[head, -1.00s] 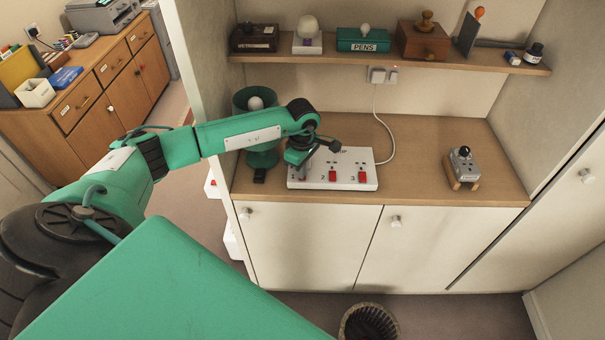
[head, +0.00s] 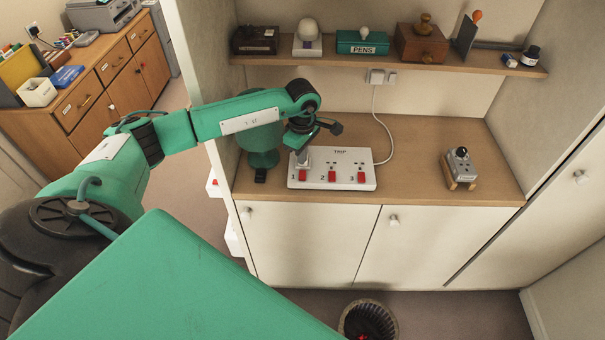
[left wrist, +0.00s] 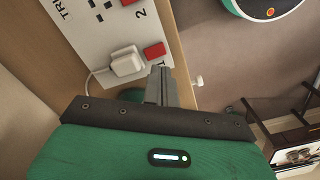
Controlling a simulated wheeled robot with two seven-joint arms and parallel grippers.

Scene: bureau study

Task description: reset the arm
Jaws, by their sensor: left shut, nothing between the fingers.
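A white power strip (head: 345,181) lies on the wooden desktop, with red switches numbered 1, 2 and 3. My left arm reaches in from the left. My left gripper (head: 303,158) is over the strip's left end, near switch 1 (head: 303,175). Its fingers are shut and hold nothing. In the left wrist view the closed fingers (left wrist: 160,86) show near the red switch (left wrist: 155,50) and a white plug (left wrist: 126,62) with a cable. I cannot tell the exact gap between fingertips and strip. My right gripper is not in view.
A green lamp (head: 263,158) stands left of the strip, partly hidden by my arm. A grey device on a wooden stand (head: 460,168) sits at the right. A shelf (head: 420,67) with several items runs above. A bin (head: 367,320) stands on the floor. The desktop's middle right is clear.

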